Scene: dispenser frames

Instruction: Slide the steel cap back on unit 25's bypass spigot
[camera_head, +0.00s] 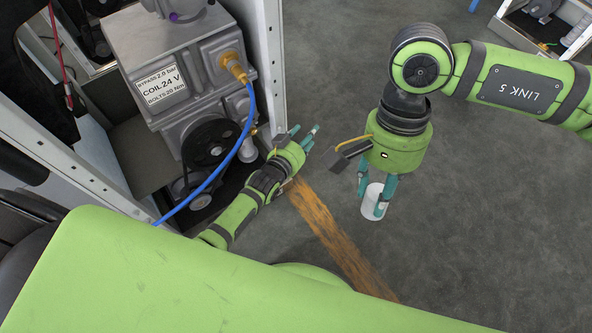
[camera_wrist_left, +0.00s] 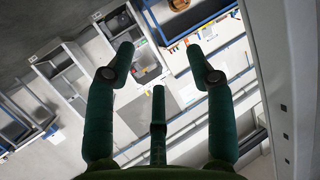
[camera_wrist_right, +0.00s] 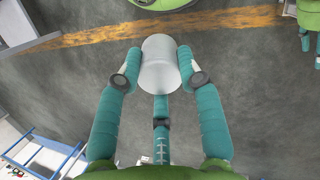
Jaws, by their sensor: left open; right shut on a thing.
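The steel cap (camera_head: 374,204) is a pale, smooth cylinder, held above the floor by my right gripper (camera_head: 373,196). In the right wrist view the cap (camera_wrist_right: 160,66) sits between the fingertips, which press on its sides. My left gripper (camera_head: 304,137) is open beside the frame's upright, with nothing between its fingers in the left wrist view (camera_wrist_left: 160,68). A grey machine unit (camera_head: 190,65) with a label "BYPASS 2.0 bar, COIL 24 V" stands in the frame at the left. A brass fitting (camera_head: 235,67) is on its side. I cannot make out the unit's number or identify the spigot.
A blue hose (camera_head: 226,165) runs down from the unit past a black pulley (camera_head: 208,143). A pale metal upright (camera_head: 268,70) stands right of the unit. A worn orange floor stripe (camera_head: 335,230) crosses open grey floor. More equipment stands at the top right.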

